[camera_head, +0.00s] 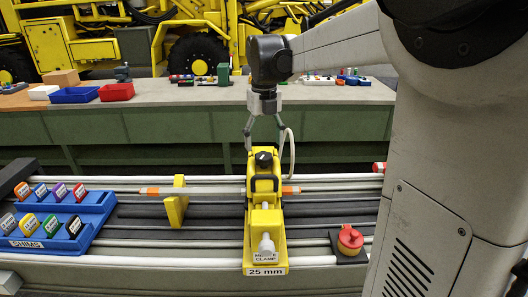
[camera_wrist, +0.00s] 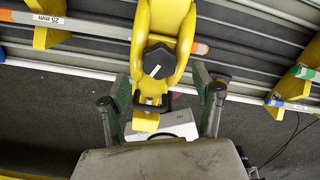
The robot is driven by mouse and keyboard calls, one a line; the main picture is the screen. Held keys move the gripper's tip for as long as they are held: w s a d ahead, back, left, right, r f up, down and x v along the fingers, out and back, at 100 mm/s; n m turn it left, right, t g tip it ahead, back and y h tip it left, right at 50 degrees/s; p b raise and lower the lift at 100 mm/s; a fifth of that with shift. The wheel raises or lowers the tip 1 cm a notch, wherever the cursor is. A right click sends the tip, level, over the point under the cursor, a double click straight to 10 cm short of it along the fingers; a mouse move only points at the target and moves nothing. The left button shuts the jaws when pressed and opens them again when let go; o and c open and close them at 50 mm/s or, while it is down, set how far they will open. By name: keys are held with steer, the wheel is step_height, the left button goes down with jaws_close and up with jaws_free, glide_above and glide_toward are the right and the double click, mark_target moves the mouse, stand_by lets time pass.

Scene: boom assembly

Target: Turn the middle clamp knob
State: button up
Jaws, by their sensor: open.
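The middle clamp (camera_head: 264,220) is a yellow block on the rails, with a "MIDDLE CLAMP" label and a "25 mm" tag at its front. Its black knob (camera_head: 264,158) sits on top with a white pointer mark. In the wrist view the knob (camera_wrist: 158,61) lies on the yellow clamp body, its white mark slanting. My gripper (camera_head: 264,145) hangs at the clamp's far side, pointing down. In the wrist view my gripper (camera_wrist: 160,102) is open, its fingers apart on both sides of the clamp's lower end, with the knob beyond the fingertips. I see no contact with the knob.
A blue shim tray (camera_head: 75,240) stands at the left. A yellow support (camera_head: 175,202) holds the orange-and-white rod (camera_head: 210,190). A red emergency-stop button (camera_head: 350,238) is at the right. A bench with red and blue bins (camera_head: 116,92) stands behind.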

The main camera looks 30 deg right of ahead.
mark_target(264, 155)
step_height(264, 155, up, 7)
steer(key=shift+r, duration=0.15)
stand_by(0.4)
